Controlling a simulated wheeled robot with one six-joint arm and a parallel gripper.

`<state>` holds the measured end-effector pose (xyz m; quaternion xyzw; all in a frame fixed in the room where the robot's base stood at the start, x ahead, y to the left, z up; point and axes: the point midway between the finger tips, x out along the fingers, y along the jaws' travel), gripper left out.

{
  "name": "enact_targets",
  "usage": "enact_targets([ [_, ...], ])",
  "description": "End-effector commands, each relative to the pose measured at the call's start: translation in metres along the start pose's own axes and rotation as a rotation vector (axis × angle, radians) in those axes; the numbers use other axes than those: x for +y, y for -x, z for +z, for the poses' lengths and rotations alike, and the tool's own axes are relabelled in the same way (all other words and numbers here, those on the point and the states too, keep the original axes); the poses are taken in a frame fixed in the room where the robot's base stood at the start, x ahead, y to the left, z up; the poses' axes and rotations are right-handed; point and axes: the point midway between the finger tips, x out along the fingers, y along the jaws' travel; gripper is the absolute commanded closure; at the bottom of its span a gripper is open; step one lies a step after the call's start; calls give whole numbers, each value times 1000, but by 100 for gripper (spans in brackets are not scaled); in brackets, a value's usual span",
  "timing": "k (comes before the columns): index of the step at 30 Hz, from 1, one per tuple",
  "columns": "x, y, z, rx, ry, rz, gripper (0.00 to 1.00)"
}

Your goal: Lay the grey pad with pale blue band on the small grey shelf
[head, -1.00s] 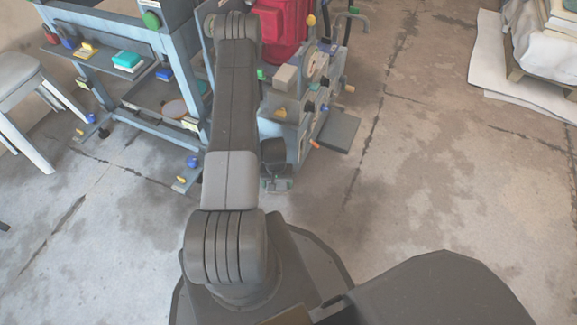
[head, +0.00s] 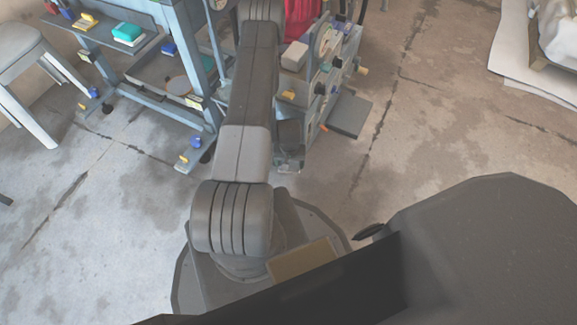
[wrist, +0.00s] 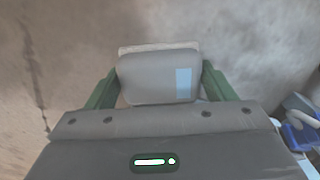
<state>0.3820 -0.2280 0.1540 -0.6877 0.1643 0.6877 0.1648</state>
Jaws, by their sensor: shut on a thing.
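In the wrist view my gripper (wrist: 160,92) has its two green fingers shut on the sides of the grey pad (wrist: 145,80). The pale blue band (wrist: 184,83) shows near the pad's right end. A whitish layer edge shows behind the pad's far side. In the head view my gripper and the pad cannot be made out. A small dark grey flat shelf (head: 349,116) juts out low from the right side of the blue-grey machine, and its top looks bare. It is not seen in the wrist view.
The blue-grey machine (head: 322,95) carries a beige block (head: 293,57) and coloured knobs. A rack with a teal-topped box (head: 128,34) stands at left, beside a grey stool (head: 22,75). A white-covered load (head: 555,40) is at far right. Open concrete floor lies between.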

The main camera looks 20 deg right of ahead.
Motion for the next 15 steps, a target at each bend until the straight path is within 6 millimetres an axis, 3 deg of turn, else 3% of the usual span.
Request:
enact_targets([
  [1, 2, -14, 0, -1, -1, 0, 50],
  [2, 3, -15, -1, 0, -1, 0, 50],
  [14, 6, -20, -3, 0, -2, 1, 50],
  [15, 6, -19, -3, 0, -2, 1, 20],
])
